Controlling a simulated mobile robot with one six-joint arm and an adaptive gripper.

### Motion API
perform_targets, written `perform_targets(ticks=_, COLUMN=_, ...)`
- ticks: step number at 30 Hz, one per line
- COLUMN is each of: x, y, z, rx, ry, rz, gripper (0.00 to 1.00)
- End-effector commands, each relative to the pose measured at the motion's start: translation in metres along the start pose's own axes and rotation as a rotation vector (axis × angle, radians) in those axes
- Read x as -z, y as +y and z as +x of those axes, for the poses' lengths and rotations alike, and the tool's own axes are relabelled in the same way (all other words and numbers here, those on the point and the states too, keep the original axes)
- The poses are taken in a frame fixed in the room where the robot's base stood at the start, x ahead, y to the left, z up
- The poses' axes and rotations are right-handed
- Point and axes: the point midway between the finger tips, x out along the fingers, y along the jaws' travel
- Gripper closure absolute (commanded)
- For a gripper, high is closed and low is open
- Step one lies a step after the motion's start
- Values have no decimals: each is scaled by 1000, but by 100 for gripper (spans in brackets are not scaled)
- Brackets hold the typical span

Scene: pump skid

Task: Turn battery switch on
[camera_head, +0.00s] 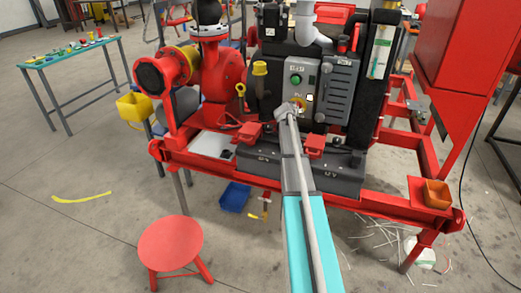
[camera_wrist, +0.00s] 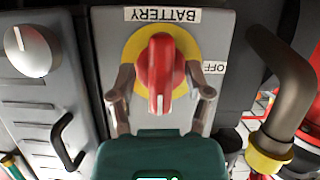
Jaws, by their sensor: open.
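The battery switch is a red knob (camera_wrist: 160,72) on a yellow disc (camera_wrist: 133,48), under an upside-down BATTERY label (camera_wrist: 162,15) in the wrist view. The knob's grip stands about vertical in that picture, with a white mark at its lower end. An OFF label (camera_wrist: 214,67) is to the right of the disc. My gripper (camera_wrist: 161,95) is open, with one finger on each side of the knob; contact cannot be told. In the head view my gripper (camera_head: 291,110) is at the lower part of the grey control panel (camera_head: 293,68), largely covering the switch.
A grey knob (camera_wrist: 32,50) and a black handle (camera_wrist: 68,142) are left of the switch in the wrist view. A dark pipe (camera_wrist: 286,90) with a yellow collar is at the right. Red clamps (camera_head: 249,132) and black batteries (camera_head: 262,168) lie below the panel.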

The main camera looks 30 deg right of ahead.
Motion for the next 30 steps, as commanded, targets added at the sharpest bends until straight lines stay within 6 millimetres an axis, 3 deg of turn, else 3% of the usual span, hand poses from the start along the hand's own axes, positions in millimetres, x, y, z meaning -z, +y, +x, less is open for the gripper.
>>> perform_targets(ticks=30, x=-4, y=-3, z=2, rx=-371, ry=1, rz=-898, gripper=36)
